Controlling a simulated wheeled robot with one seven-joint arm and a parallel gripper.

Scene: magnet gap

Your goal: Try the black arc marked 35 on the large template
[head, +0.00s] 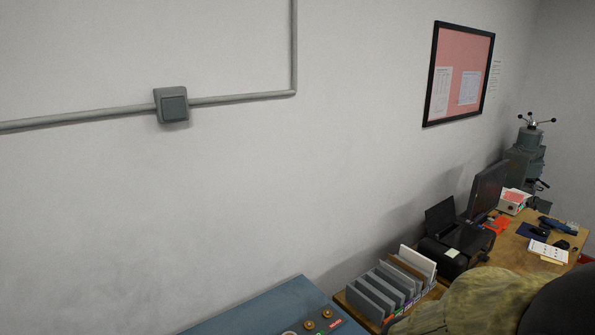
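I cannot make out the black arc marked 35 or the large template in the head view. My gripper is not in this view either. A blue-grey panel or housing (262,312) comes into the bottom edge, with brass-coloured round fittings (310,325) and a small red label near its right corner. Most of it is cut off by the frame.
On a wooden bench (508,245) at right are a rack of grey, brown and white upright plates (385,290), a black printer (457,240), a monitor (487,190) and papers (548,251). A yellowish-brown rounded shape (475,300) and a dark one block the lower right.

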